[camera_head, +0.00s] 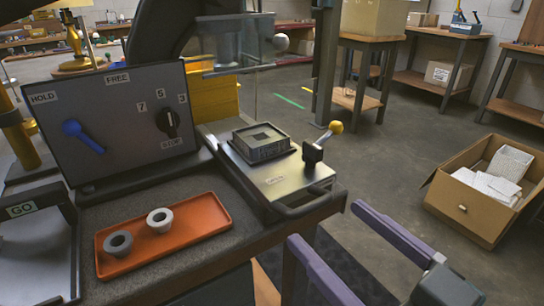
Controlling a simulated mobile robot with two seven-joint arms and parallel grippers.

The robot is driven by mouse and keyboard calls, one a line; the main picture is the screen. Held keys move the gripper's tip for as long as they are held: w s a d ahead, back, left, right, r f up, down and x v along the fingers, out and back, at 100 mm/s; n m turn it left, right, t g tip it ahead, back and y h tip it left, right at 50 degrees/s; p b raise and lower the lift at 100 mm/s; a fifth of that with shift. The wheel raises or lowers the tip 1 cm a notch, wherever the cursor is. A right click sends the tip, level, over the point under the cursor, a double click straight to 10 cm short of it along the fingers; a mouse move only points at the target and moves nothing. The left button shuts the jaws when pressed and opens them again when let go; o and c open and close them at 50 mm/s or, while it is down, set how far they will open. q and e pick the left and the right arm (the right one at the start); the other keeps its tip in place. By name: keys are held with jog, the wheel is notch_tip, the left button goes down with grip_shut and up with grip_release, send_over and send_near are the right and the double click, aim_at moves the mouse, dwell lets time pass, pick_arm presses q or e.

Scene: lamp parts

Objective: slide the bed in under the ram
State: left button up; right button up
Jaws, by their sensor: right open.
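The bed (285,182) is a flat metal slide on the press. It carries a square grey nest (262,143) with a recess in its top, a dark front grip bar (312,202) and a clamp lever with a yellow knob (335,127). The bed sticks out toward me, with the nest in front of the ram (228,48) rather than beneath it. The ram is partly hidden behind a clear guard. My right gripper (324,224) has two purple fingers spread wide. It is empty, in front of the bed and apart from its grip bar. My left gripper is not in view.
A sloped panel (110,125) with a blue lever and a black dial stands left of the bed. An orange tray (190,228) with two grey rings lies in front of it. An open cardboard box (465,212) sits on the floor at right. Floor between is clear.

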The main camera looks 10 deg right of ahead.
aim_at(314, 210)
jog(key=x, duration=0.5)
jog(key=shift+w+a, duration=0.1)
jog(key=shift+w, duration=0.05)
jog(key=shift+r, duration=0.1)
grip_shut()
dwell(0.5)
